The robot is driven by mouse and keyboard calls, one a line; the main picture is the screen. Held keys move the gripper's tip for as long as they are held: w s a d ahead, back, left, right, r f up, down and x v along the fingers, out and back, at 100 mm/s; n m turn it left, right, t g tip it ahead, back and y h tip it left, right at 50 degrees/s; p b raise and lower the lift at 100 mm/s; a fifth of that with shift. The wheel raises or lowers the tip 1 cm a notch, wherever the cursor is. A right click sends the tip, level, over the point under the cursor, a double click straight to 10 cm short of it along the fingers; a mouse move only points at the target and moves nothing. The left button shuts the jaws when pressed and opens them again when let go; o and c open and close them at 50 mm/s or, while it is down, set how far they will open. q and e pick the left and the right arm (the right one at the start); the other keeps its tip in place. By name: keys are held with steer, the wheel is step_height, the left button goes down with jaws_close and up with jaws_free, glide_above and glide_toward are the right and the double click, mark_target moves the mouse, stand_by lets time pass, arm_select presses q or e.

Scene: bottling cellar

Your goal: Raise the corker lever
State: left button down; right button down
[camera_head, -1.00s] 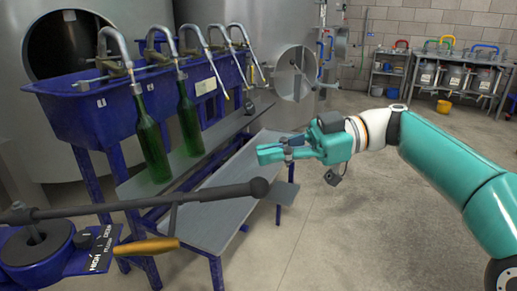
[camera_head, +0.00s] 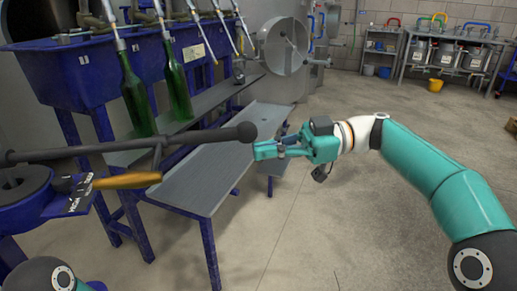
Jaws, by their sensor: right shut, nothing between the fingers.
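An orange-brown handle (camera_head: 125,181) hangs below the bar on a short link. My right gripper (camera_head: 258,150) is teal, shut and empty. Its tips appear just right of and below the knob; I cannot tell whether they touch it. My left gripper is out of view.
A blue filling trough (camera_head: 65,78) with taps stands behind the lever. Two green bottles (camera_head: 135,100) (camera_head: 178,85) stand under its taps on a grey shelf. A low grey bench (camera_head: 205,180) lies beyond the lever.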

mark_target(256, 131)
steer(key=r+p, duration=0.1)
steer(key=d+r+p, duration=0.1)
steer(key=r, duration=0.1)
steer(key=d+r+p, duration=0.1)
steer(key=shift+s+r, duration=0.15)
steer(key=shift+r, duration=0.05)
steer(key=w+d+f+p, duration=0.1)
steer(key=d+f+p, duration=0.1)
steer(key=d, duration=0.7)
steer(key=shift+d+f, duration=0.25)
steer(key=shift+f, duration=0.35)
